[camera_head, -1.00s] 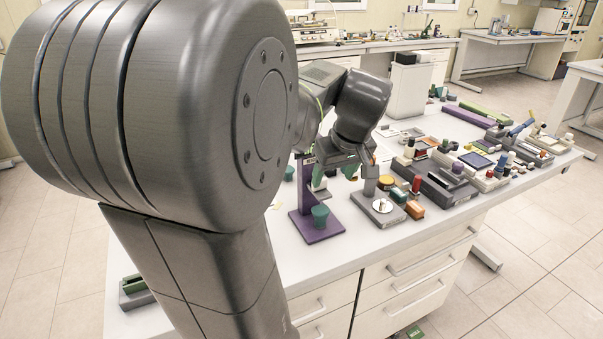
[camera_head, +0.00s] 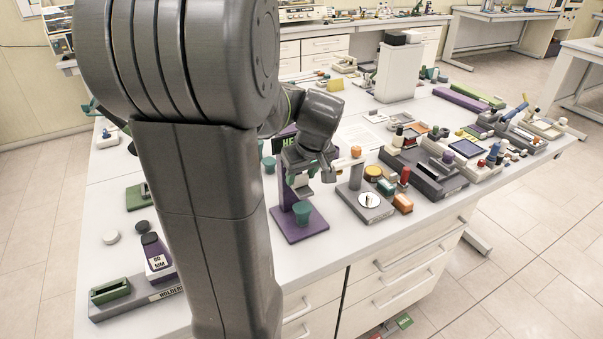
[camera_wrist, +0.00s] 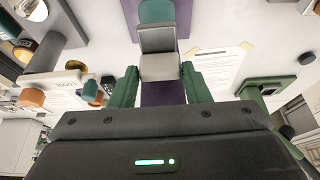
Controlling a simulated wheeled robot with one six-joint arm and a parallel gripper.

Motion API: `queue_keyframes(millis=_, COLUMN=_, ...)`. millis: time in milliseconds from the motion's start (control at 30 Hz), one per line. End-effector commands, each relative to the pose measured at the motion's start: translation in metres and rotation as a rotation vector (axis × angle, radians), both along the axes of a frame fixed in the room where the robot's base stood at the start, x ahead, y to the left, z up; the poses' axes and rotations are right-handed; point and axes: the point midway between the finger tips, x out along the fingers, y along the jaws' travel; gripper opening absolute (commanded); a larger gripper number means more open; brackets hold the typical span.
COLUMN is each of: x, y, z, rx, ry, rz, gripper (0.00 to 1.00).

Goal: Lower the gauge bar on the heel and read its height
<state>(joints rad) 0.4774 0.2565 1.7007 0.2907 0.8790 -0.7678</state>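The heel gauge is a purple stand (camera_head: 300,228) near the table's front edge, with a tall purple column behind. A teal heel (camera_head: 303,213) stands upright on its base; the wrist view also shows it (camera_wrist: 155,12). My gripper (camera_head: 302,176) is at the column, above the heel. My arm hides part of the gauge, and no height reading is legible.
A grey plate with a round disc (camera_head: 368,200) stands right of the gauge, near yellow and orange pieces. Dark holders (camera_head: 428,178) crowd farther right. At left are a holder tray (camera_head: 135,300) and a purple 60 MM block (camera_head: 156,262).

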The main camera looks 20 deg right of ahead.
Motion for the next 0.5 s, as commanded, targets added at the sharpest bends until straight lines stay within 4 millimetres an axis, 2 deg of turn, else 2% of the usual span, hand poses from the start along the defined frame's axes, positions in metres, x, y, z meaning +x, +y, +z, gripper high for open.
queue_keyframes(millis=33, x=0.000, y=0.000, z=0.000, rx=0.000, ry=0.000, rz=0.000, gripper=0.32)
queue_keyframes(millis=200, x=0.000, y=0.000, z=0.000, rx=0.000, ry=0.000, rz=0.000, gripper=0.00)
queue_keyframes(millis=367, x=0.000, y=0.000, z=-0.003, rx=0.000, ry=0.000, rz=0.000, gripper=0.00)
queue_keyframes(millis=500, x=0.000, y=0.000, z=-0.016, rx=0.000, ry=0.000, rz=0.000, gripper=0.00)
